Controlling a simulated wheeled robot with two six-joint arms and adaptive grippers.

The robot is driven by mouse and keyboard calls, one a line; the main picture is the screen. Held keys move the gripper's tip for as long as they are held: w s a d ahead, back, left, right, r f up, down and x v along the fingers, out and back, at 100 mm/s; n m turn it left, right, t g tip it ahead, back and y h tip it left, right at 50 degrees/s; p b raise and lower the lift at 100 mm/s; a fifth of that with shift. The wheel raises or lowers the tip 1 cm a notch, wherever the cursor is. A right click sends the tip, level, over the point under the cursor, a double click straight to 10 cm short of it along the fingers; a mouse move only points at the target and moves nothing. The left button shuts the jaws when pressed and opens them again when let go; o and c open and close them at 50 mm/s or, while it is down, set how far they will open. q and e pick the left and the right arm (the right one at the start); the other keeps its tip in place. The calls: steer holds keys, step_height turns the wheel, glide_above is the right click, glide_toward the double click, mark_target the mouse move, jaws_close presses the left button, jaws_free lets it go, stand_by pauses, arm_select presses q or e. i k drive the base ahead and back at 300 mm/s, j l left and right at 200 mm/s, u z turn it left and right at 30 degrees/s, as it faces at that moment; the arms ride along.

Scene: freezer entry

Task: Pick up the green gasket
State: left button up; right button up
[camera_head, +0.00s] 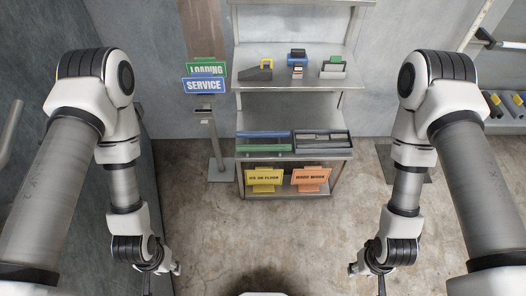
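A long green strip (264,147), which looks like the green gasket, lies in the left part of a tray on the shelf unit's lower counter. A bluish strip (264,134) lies behind it. My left gripper (163,272) hangs low at the left, well apart from the shelf unit. My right gripper (368,273) hangs low at the right, also well apart from it. Both are small and seen from above, so I cannot tell whether their fingers are open or shut. Neither touches the strips.
The shelf unit (294,101) holds several small tools above. A wall rack (501,108) is at the right. The concrete floor in front is clear.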

mark_target(251, 147)
steer(key=i+l, duration=0.2)
steer(key=l, duration=0.2)
steer(key=i+l, duration=0.2)
steer(key=l, duration=0.2)
steer(key=i+l+u, duration=0.2)
steer(key=l+u, duration=0.2)
steer(key=l, duration=0.2)
steer(key=i+l+u, duration=0.15)
steer(key=l+u, duration=0.25)
steer(key=l, duration=0.25)
steer(key=l+u, duration=0.35)
steer(key=l, duration=0.3)
steer(key=l+u, duration=0.4)
steer(key=l, duration=0.25)
steer(key=i+u, duration=0.15)
steer(key=u, duration=0.25)
steer(key=i+u, duration=0.15)
steer(key=u, duration=0.3)
steer(key=i+u, duration=0.15)
steer(key=u, duration=0.25)
